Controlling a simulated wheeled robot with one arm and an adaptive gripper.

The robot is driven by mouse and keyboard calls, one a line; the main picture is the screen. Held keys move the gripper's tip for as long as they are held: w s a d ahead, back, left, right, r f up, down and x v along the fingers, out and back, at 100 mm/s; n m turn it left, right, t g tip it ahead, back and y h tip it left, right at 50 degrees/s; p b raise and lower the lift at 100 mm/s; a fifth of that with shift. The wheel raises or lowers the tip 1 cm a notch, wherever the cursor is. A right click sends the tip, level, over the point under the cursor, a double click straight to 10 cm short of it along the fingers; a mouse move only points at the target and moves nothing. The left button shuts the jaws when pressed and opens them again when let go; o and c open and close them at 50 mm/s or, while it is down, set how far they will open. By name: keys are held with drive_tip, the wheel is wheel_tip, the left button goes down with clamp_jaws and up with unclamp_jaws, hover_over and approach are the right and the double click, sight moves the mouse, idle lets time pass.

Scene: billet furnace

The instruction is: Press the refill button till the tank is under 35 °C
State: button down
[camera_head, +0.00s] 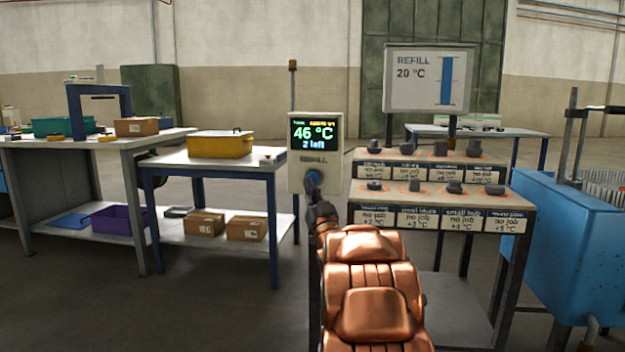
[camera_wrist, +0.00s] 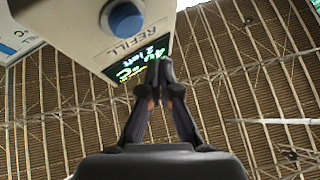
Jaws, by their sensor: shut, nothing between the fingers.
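The grey control box (camera_head: 301,185) stands on a post in the middle of the head view. Its screen (camera_head: 314,133) reads 46 °C and "2 left" in the head view. Below the REFILL label is the round blue refill button (camera_head: 314,174), partly hidden by my gripper (camera_head: 312,187). In the wrist view the blue button (camera_wrist: 126,20) shows whole, and my gripper (camera_wrist: 160,72) is shut and empty. Its fingertips appear beside the button, over the screen area, not on the button; the exact gap is unclear.
A sign (camera_head: 428,80) reads REFILL 20 °C. A stepped rack (camera_head: 520,200) with several dark pieces and "no job" labels stands right of the box. A blue vat (camera_head: 570,245) is at far right. A table with a yellow bin (camera_head: 220,146) stands left.

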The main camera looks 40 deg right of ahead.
sight(309, 174)
drive_tip(key=shift+w+d+p, duration=0.2)
drive_tip(key=shift+w+d, duration=0.25)
drive_tip(key=shift+d, duration=0.2)
drive_tip(key=shift+w+d+p, duration=0.2)
drive_tip(key=shift+w+d, duration=0.2)
drive_tip(key=shift+d, duration=0.2)
idle(0.6)
drive_tip(key=shift+w+d, duration=0.25)
drive_tip(key=shift+d, duration=0.1)
drive_tip(key=shift+w+d+p, duration=0.35)
drive_tip(key=shift+d+p, duration=0.05)
drive_tip(key=shift+p, duration=0.05)
idle(1.0)
drive_tip(key=shift+s+a, duration=0.1)
idle(0.3)
drive_tip(key=shift+s+a, duration=0.45)
drive_tip(key=shift+a, duration=0.2)
drive_tip(key=shift+a, duration=0.1)
